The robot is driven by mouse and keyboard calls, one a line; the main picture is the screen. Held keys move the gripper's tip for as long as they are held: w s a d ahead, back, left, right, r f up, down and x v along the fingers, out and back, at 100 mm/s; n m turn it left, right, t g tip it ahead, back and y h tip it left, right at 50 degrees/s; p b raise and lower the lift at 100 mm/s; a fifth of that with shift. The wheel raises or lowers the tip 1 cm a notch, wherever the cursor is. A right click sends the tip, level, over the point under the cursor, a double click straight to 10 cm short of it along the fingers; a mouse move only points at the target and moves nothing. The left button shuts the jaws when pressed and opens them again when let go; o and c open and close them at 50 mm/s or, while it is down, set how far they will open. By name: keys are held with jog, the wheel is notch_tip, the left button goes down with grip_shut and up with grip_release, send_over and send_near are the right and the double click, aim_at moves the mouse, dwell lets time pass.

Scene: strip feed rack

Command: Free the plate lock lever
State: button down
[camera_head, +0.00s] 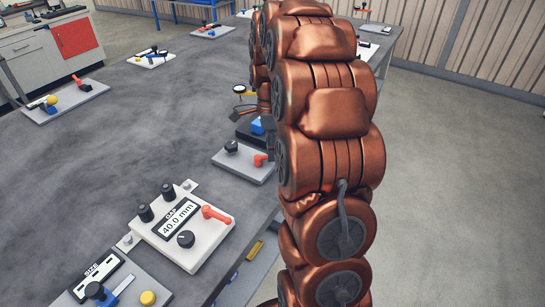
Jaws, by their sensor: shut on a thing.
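A small light grey plate (240,168) lies at the table's right edge and carries a black knob (231,146) and a red lever (260,160). My gripper (269,145) is mostly hidden behind my copper arm; only a dark grey part shows, just above the red lever. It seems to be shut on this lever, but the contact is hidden. Which lever is the plate lock lever is not marked. Another red lever (217,214) stands on the white GAP panel (196,247), whose display reads 40.0 mm.
More plates with levers (65,101) are at the back. The table's middle is clear.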

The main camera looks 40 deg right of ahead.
jog(key=n, duration=0.2)
jog(key=w+n+b, duration=0.1)
jog(key=shift+w+d+f+n+h, duration=0.1)
jog(key=shift+w+d+n+h, duration=0.1)
jog(key=shift+n+h, duration=0.2)
jog(key=shift+w+a+n+h+b, duration=0.1)
jog(key=shift+w+n+b, duration=0.2)
jog(key=shift+n, duration=0.35)
jog(key=shift+w+d+n+h+b, duration=0.15)
jog(key=shift+n+b, duration=0.1)
jog(key=shift+n, duration=0.45)
jog(key=shift+w+a+n+h+b, duration=0.15)
jog(key=shift+w+n+b, duration=0.15)
jog(key=shift+n, duration=0.35)
jog(key=c, duration=1.1)
grip_release()
jog(key=shift+c, duration=0.2)
jog(key=shift+r, duration=0.2)
notch_tip(320, 180, up, 7)
jog(key=w, duration=0.1)
jog(key=shift+w, duration=0.15)
jog(key=shift+a+r, duration=0.1)
jog(key=shift+a, duration=0.05)
